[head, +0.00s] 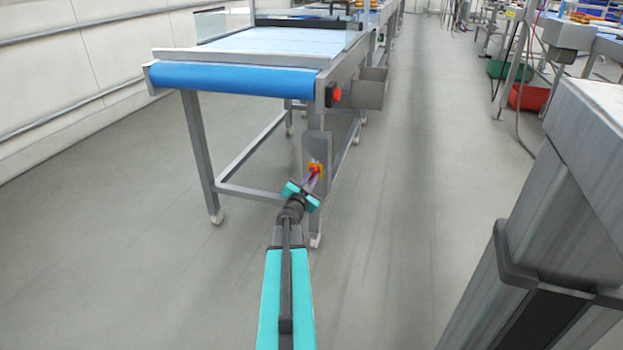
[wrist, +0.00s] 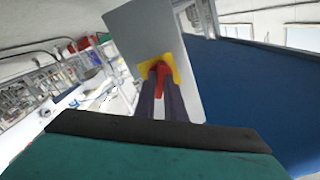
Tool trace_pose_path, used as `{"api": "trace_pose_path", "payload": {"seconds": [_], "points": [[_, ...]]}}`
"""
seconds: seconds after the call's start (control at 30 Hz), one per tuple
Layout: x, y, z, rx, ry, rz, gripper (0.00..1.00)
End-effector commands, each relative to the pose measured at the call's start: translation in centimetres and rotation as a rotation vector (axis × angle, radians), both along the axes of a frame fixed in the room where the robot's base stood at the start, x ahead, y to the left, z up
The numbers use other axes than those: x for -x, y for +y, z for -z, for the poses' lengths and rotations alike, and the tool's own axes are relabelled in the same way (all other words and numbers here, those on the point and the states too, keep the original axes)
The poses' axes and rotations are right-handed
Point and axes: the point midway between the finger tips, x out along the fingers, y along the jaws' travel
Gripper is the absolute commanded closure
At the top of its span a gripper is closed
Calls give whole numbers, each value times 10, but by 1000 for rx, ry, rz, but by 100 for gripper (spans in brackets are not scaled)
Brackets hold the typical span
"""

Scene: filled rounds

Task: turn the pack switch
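The pack switch shows in the wrist view as a red handle (wrist: 160,71) on a yellow plate (wrist: 173,65), fixed to a grey panel. In the head view the switch (head: 316,168) is small, low on the near right leg of the conveyor table. My gripper (wrist: 161,92) has its two dark fingers on either side of the red handle, close together. I see no clear gap between them and the handle, so it looks shut on the handle. In the head view my gripper (head: 312,180) reaches the switch from the front; its fingers partly hide the handle.
The conveyor table (head: 240,58) with its blue belt end (head: 232,80) stands above the switch. A red button (head: 336,94) and a grey metal bin (head: 368,90) are on its right side. Red (head: 528,97) and green crates (head: 503,70) lie far right. The aisle floor is clear.

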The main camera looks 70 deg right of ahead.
Motion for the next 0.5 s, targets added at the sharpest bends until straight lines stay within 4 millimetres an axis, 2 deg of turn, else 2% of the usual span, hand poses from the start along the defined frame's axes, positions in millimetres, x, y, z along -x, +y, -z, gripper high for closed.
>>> {"api": "trace_pose_path", "payload": {"seconds": [0.5], "points": [[1, 0, 1, -5, -80, 1, 100]]}}
